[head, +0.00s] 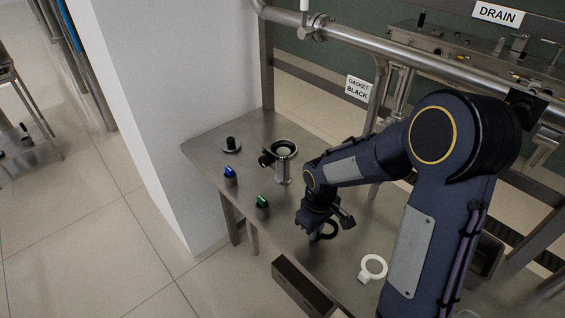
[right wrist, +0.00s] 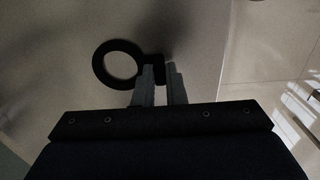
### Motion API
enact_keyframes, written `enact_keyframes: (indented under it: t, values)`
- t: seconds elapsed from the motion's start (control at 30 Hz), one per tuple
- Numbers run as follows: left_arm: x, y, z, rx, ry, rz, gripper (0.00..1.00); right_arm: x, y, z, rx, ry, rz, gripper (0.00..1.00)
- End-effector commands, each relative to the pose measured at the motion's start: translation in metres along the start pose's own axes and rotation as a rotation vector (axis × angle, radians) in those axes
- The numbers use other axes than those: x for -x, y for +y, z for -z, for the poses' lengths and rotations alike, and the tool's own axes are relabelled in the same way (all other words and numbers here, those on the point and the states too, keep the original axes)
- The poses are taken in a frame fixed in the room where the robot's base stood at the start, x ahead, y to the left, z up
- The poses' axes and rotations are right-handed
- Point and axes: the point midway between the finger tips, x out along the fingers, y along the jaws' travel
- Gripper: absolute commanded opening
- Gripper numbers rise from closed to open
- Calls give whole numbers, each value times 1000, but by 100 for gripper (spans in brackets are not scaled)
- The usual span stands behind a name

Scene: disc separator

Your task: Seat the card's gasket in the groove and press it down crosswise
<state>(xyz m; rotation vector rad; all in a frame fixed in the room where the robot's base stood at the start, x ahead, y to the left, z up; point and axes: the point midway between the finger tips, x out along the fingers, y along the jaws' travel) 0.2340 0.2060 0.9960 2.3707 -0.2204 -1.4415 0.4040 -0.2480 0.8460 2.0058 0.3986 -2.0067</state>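The black gasket (head: 331,230), a ring with a tab, is under my right gripper (head: 322,236) over the steel table. In the right wrist view the ring (right wrist: 97,66) shows whole, its tab at the fingertips (right wrist: 161,70). I cannot tell whether the fingers grip the tab or whether the gasket touches the table. The card (head: 358,88) reads "GASKET BLACK". A metal fitting with a round open top (head: 284,149) stands further back on the table; the groove is too small to make out. A white gasket (head: 373,267) lies nearer. My left gripper is not in view.
A black-knobbed piece (head: 232,145), a blue-topped piece (head: 230,176) and a green-topped piece (head: 262,201) stand at the table's left. An open box (head: 300,287) is at its front edge. A pipe rail (head: 375,50) runs behind, beneath a "DRAIN" sign (head: 497,14).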

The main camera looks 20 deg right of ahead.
Motion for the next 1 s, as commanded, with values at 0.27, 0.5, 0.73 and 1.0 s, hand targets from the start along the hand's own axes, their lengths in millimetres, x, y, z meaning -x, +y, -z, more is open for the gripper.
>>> enact_keyframes:
  t: [0.27,0.5,0.73,1.0]
  values:
    - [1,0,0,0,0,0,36,1,0,0,0,1,0,0]
    - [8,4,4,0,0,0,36,11,0,0,0,1,0,0]
    - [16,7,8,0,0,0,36,23,0,0,0,1,0,0]
    - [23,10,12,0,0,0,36,35,0,0,0,1,0,0]
